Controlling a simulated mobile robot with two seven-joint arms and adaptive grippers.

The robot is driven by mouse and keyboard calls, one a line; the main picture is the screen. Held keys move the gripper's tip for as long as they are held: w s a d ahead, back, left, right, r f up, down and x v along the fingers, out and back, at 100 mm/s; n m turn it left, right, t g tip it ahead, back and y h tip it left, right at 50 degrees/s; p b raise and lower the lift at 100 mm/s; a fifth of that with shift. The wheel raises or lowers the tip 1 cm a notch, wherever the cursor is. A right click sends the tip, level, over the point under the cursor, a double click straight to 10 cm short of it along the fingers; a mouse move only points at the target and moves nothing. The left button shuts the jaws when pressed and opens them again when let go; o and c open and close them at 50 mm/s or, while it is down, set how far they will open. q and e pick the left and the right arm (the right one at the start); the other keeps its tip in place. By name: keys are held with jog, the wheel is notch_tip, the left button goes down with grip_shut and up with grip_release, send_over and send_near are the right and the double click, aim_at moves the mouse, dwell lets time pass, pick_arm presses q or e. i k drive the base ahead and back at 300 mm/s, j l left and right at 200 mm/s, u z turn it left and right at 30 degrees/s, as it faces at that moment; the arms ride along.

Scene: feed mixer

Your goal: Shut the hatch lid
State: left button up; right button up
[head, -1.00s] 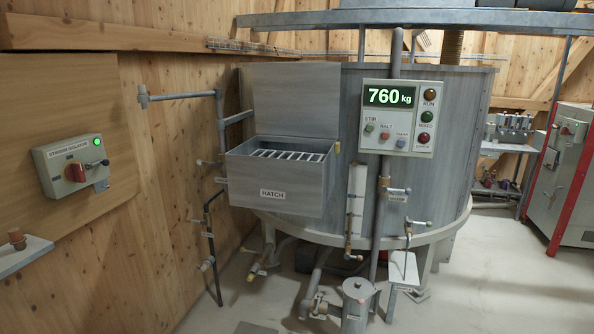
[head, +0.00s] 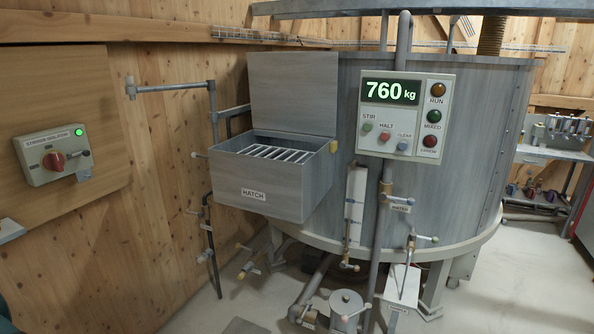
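The hatch lid (head: 292,92) is a grey panel standing upright, open, at the back edge of the hatch box (head: 258,186). The box is grey, labelled HATCH, and sticks out from the front of the round mixer tank (head: 335,185). A pale grate (head: 281,153) shows in its open top. A small yellow part (head: 333,146) sits at the box's upper right corner. Neither of my grippers is in view.
A control panel (head: 405,115) reading 760 kg is right of the lid. A stirrer isolator box (head: 54,153) with a red knob and green light is on the left wall. Pipes and valves (head: 209,200) run left of the hatch. Pale floor is open at the lower right.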

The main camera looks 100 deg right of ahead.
aim_at(291, 92)
jog(key=z, duration=2.95)
jog(key=i+j, duration=0.55)
jog(key=j, duration=0.2)
